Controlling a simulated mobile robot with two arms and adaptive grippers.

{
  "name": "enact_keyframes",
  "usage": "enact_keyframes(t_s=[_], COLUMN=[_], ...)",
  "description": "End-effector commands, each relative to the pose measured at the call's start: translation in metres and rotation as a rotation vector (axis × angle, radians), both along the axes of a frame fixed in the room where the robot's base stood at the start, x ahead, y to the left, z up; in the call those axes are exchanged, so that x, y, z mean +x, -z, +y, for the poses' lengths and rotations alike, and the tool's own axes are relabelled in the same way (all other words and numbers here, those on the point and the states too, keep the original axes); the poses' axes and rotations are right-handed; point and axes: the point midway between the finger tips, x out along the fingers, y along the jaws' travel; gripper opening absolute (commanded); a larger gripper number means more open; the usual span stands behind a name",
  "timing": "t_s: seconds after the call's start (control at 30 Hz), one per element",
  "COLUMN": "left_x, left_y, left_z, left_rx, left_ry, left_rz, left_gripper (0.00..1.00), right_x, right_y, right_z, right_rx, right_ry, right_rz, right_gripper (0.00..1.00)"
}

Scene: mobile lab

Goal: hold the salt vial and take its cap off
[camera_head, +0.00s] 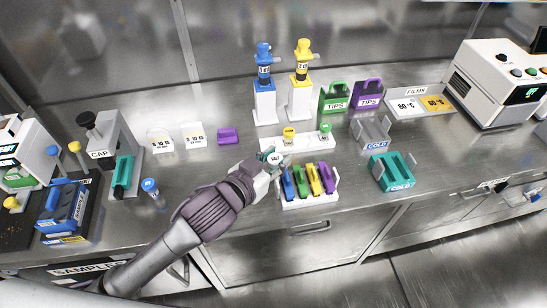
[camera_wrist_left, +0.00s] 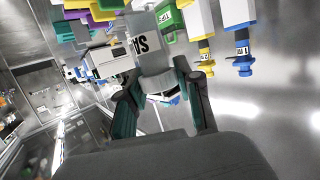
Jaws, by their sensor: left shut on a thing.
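My left gripper (camera_head: 271,156) is shut on the salt vial, above the bench in front of the white vial rack (camera_head: 309,143). In the head view only the vial's white lettered top (camera_head: 275,159) shows; the fingers and arm hide the rest. In the left wrist view the salt vial (camera_wrist_left: 150,47) is a pale cylinder with a label starting "SA", between the teal-and-dark fingers of the left gripper (camera_wrist_left: 158,95). I cannot clearly make out the seam between cap and body. My right gripper is in neither view.
The rack holds a yellow-capped vial (camera_head: 289,134) and a green-capped vial (camera_head: 326,131). A tray of coloured blocks (camera_head: 312,202) lies just right of the gripper. A blue-capped vial (camera_head: 151,190) stands left, near a CAP press (camera_head: 107,140).

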Motion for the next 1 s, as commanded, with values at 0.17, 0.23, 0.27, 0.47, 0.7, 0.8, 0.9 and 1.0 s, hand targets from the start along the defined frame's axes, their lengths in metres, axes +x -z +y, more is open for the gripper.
enact_keyframes(t_s=[0.17,0.23,0.27,0.47,0.7,0.8,0.9,1.0], left_x=[0.0,0.0,0.0,0.0,-0.003,-0.007,-0.014,-0.022], left_y=[0.0,0.0,0.0,0.0,-0.01,-0.022,-0.031,-0.038], left_z=[0.0,0.0,0.0,0.0,0.026,0.063,0.101,0.131], left_rx=[0.0,-0.001,-0.001,-0.001,-0.011,-0.015,-0.014,-0.008], left_ry=[0.0,0.0,0.0,0.0,-0.092,-0.215,-0.337,-0.43], left_rz=[0.0,0.0,0.0,0.0,0.001,-0.001,0.0,0.0], left_gripper=[0.0,0.0,0.0,0.0,0.0,0.0,0.0,0.0], right_x=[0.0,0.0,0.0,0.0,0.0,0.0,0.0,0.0], right_y=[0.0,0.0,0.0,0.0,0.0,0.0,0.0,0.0], right_z=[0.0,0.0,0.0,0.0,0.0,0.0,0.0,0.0], right_rx=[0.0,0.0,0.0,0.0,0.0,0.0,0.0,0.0], right_ry=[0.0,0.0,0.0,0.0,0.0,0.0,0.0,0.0], right_rz=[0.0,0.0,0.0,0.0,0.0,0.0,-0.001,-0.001], right_gripper=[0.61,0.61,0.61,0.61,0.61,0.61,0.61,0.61])
